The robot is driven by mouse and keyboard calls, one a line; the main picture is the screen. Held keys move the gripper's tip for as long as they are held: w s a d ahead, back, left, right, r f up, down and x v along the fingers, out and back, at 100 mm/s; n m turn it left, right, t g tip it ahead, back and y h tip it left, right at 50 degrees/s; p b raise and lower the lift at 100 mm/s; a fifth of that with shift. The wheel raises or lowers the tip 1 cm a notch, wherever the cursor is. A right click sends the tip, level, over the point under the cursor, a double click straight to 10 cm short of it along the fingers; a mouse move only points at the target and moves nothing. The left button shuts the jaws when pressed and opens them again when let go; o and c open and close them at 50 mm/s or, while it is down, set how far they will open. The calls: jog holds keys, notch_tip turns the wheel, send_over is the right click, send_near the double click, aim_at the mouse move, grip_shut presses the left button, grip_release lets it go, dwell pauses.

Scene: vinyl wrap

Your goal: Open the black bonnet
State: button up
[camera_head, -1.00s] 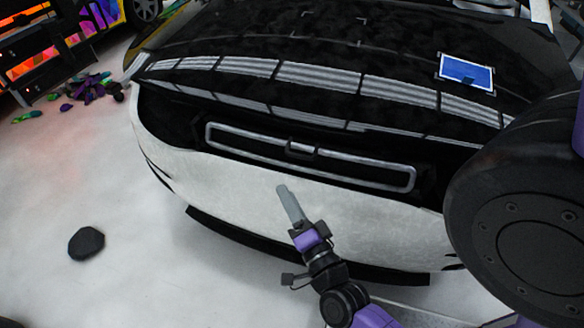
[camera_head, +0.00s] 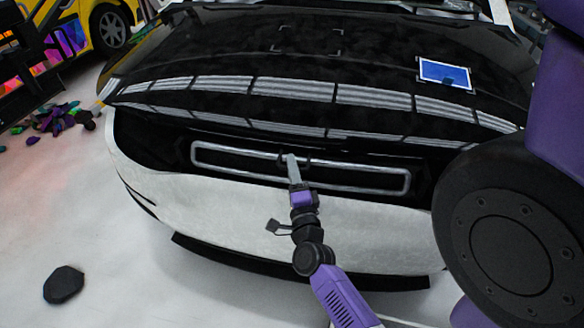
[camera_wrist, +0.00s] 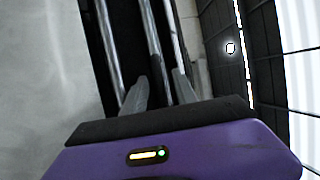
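The black bonnet (camera_head: 215,50) is glossy and appears shut over the white front bumper (camera_head: 200,205) in the head view. Below its front edge, a silver-framed grille (camera_head: 365,185) has a small dark piece at the middle of its top bar. My gripper (camera_head: 291,158) is in front of that middle piece, its grey fingers overlapping it. In the wrist view the two fingers of my gripper (camera_wrist: 160,88) are apart, with a dark strip (camera_wrist: 156,68) showing between them. I cannot tell whether they touch it.
A blue-and-white card (camera_head: 444,74) lies on the bonnet at right. A dark stone-like lump (camera_head: 64,285) lies on the pale floor at left. Colourful scraps (camera_head: 60,118) and a yellow car (camera_head: 100,25) are at the upper left. Floor left of the bumper is mostly clear.

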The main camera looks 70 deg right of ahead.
grip_shut()
dwell(1.5)
